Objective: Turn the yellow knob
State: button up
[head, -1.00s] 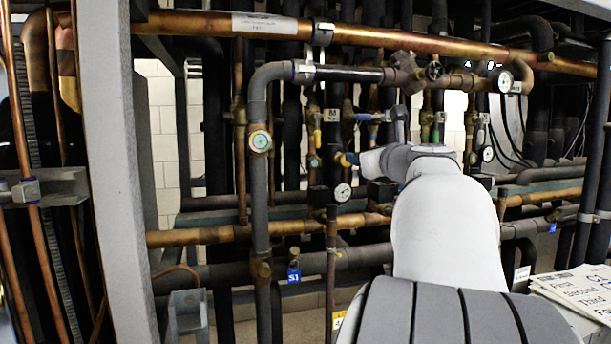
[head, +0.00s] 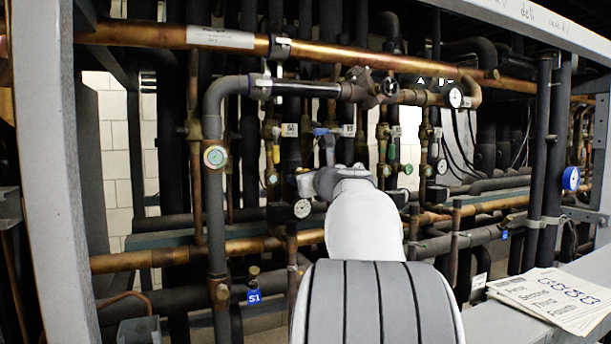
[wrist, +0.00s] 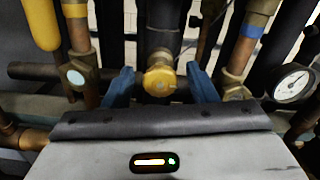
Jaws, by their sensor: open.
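The yellow knob (wrist: 160,79) shows in the wrist view as a round brass-yellow cap on a dark vertical pipe. My gripper (wrist: 163,84) is open, with one blue finger on each side of the knob. A gap shows between each finger and the knob in this view; I cannot tell how deep the knob sits between them. In the head view my arm reaches in among the pipes, and I cannot make out the knob or the fingertips there.
Copper pipes with valve bodies stand close on both sides in the wrist view, with a pressure gauge (wrist: 293,84) at right and a yellow handle (wrist: 41,22) at upper left. In the head view, a grey frame post (head: 52,170) stands left and papers (head: 552,298) lie lower right.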

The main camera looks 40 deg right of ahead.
jog(key=shift+c, duration=0.2)
jog(key=c, duration=0.9)
jog(key=shift+s, duration=0.1)
jog(key=shift+b, duration=0.3)
